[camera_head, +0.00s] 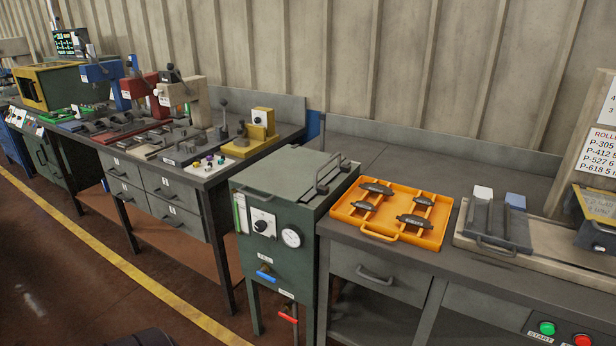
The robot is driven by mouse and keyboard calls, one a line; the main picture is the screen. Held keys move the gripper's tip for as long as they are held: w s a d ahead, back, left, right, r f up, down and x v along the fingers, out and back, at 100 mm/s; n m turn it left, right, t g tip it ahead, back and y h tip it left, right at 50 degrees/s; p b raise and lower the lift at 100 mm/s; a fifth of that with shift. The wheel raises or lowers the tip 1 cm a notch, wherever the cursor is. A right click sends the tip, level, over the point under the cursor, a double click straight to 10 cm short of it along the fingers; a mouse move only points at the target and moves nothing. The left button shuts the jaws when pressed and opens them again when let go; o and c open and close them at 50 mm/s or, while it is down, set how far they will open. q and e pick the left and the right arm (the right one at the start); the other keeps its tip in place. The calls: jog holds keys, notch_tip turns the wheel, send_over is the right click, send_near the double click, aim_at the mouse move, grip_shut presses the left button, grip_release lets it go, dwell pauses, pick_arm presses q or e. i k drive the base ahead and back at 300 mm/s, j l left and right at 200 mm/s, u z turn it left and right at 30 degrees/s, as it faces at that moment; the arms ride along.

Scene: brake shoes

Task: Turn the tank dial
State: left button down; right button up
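The tank (283,262) is a dark green metal cabinet on legs in the middle of the head view, with a closed lid (290,172) on top. Its dial (264,223) is a dark knob on a white square plate on the front face. A round white gauge (291,236) sits to the right of the dial. A blue-handled valve (265,275) and a red-handled valve (287,317) are lower on the front. Neither of my grippers shows in the head view. The dial is unobstructed, but its exact setting is too small to read.
An orange tray (377,236) with several dark brake shoes lies on the bench right of the tank. A bench with drawers (171,193) and presses stands to the left. Green and red buttons (547,328) are at lower right. The floor before the tank looks clear.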

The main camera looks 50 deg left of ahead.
aim_at(260, 226)
jog(key=u, duration=1.75)
